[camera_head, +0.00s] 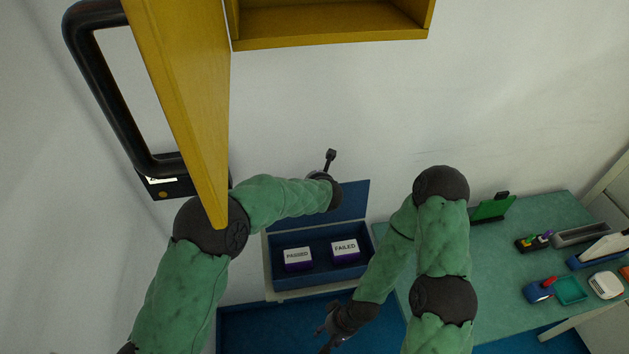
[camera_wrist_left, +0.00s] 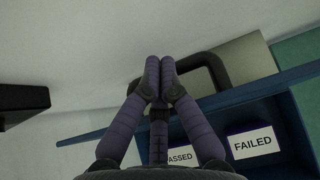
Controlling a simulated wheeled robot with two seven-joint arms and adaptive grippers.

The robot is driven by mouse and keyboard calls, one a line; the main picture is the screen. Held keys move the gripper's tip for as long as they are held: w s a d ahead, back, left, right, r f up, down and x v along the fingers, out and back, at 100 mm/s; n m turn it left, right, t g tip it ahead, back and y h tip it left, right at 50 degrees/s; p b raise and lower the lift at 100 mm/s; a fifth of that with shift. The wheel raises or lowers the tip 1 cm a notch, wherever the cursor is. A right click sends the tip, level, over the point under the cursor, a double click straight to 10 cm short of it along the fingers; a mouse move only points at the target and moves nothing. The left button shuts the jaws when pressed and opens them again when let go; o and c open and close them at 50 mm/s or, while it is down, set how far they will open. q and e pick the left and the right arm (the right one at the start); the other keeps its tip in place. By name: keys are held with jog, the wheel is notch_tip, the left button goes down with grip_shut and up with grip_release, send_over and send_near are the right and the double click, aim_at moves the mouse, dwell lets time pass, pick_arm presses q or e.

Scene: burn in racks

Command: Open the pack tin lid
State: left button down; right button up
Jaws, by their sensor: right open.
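The blue pack tin (camera_head: 318,280) stands below the wall, holding a PASSED block (camera_head: 297,258) and a FAILED block (camera_head: 345,251). Its dark blue lid (camera_head: 352,203) is raised at the back, leaving the inside in view. In the left wrist view the lid (camera_wrist_left: 240,95) shows as a slanting blue strip, with the FAILED block (camera_wrist_left: 253,142) below it. My left gripper (camera_head: 331,155) is at the lid's upper edge, its fingertips together and nothing seen between them; contact with the lid is unclear. My right gripper (camera_head: 328,338) is open and empty, in front of the tin.
A yellow panel with a black handle (camera_head: 95,90) stands upper left, close to my left arm. A yellow shelf (camera_head: 330,42) hangs above. The green bench (camera_head: 455,262) at right holds a green stand (camera_head: 492,208), a teal tray (camera_head: 571,290) and several small items.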

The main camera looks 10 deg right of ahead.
pick_arm(q)
jog(key=shift+s+f, duration=0.45)
jog(key=shift+f, duration=0.25)
jog(key=w+r+v, duration=0.1)
jog(key=v, duration=1.1)
jog(key=shift+r, duration=0.2)
jog(key=shift+s, duration=0.1)
